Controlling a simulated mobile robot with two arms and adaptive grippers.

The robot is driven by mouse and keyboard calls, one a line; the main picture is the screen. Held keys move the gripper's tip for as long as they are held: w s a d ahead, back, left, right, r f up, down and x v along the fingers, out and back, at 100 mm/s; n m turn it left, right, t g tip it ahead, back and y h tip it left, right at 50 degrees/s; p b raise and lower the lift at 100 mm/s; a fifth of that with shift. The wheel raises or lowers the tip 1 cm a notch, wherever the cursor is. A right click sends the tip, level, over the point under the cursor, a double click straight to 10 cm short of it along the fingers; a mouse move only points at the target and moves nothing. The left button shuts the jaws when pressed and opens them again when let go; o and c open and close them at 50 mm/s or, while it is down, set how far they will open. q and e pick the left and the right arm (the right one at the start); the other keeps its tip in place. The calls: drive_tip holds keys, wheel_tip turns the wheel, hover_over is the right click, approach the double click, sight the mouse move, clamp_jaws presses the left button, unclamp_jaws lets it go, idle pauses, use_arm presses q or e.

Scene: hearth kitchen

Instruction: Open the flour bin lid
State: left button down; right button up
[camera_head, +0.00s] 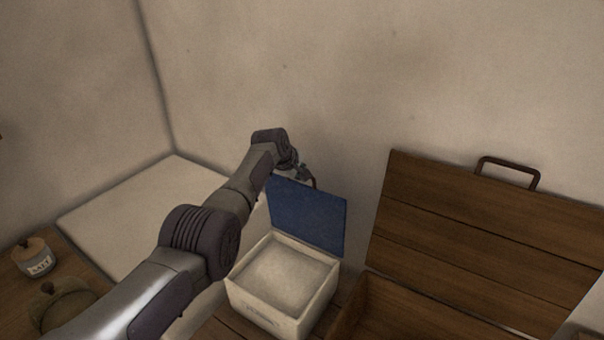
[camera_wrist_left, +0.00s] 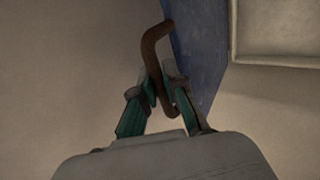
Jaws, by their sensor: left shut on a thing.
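The flour bin (camera_head: 272,312) is a cream box in the head view, with pale flour filling it. Its blue lid (camera_head: 308,214) stands raised, near upright, at the bin's back edge. My left gripper (camera_head: 308,176) is at the lid's top edge. In the left wrist view my left gripper (camera_wrist_left: 160,95) is shut on the brown lid handle (camera_wrist_left: 150,52), which is fixed to the blue lid (camera_wrist_left: 200,55). A cream edge of the bin (camera_wrist_left: 275,58) shows at the upper right there. My right gripper is in neither view.
A wooden chest with its plank lid (camera_head: 470,235) raised and a dark handle (camera_head: 508,170) stands to the right of the bin. A salt jar (camera_head: 36,262) and a rounded brownish object (camera_head: 62,305) are at the left. A pale surface (camera_head: 130,215) lies bare behind my arm.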

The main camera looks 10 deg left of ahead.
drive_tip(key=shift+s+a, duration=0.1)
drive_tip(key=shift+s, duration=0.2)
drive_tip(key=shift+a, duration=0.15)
use_arm(q)
drive_tip(key=c, duration=1.2)
unclamp_jaws()
drive_tip(key=v, duration=1.2)
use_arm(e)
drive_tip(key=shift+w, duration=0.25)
